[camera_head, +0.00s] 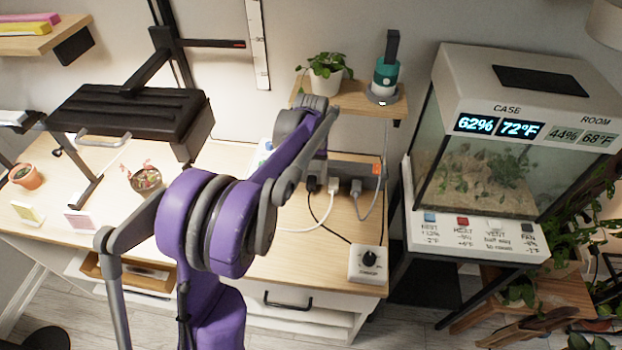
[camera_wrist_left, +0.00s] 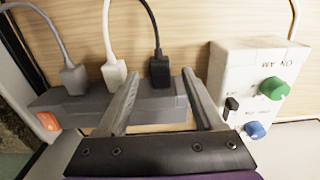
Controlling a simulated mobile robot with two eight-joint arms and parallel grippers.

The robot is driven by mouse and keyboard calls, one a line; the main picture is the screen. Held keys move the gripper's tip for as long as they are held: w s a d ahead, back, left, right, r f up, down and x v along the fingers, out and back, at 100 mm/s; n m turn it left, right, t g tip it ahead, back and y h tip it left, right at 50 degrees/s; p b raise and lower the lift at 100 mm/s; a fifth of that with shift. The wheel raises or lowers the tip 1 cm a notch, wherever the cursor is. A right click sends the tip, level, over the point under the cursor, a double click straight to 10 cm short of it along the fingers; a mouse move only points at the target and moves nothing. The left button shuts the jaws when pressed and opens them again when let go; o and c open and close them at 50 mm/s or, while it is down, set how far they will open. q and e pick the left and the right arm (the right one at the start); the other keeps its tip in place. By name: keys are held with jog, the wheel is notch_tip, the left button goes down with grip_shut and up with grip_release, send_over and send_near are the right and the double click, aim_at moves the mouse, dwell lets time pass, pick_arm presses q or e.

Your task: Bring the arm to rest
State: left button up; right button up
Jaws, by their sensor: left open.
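My left arm (camera_head: 225,225), purple and grey, rises from the bottom of the head view and reaches over the wooden worktop toward the wall. Its gripper is mostly hidden there by the arm's own links. The fingers lie over a grey power strip (camera_wrist_left: 60,99), near the black plug (camera_wrist_left: 159,72). I cannot tell whether they touch the strip. My right gripper is not in view.
The power strip (camera_head: 365,170) holds several plugs with loose cords. A white box (camera_wrist_left: 245,70) with green and blue knobs stands close beside the fingers. A shelf (camera_head: 352,99) bears a potted plant (camera_head: 326,78). A terrarium (camera_head: 480,170) stands right, a black lamp (camera_head: 130,115) left.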

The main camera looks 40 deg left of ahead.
pick_arm(q)
notch_tip(320, 180, up, 8)
jog(key=shift+r, duration=0.2)
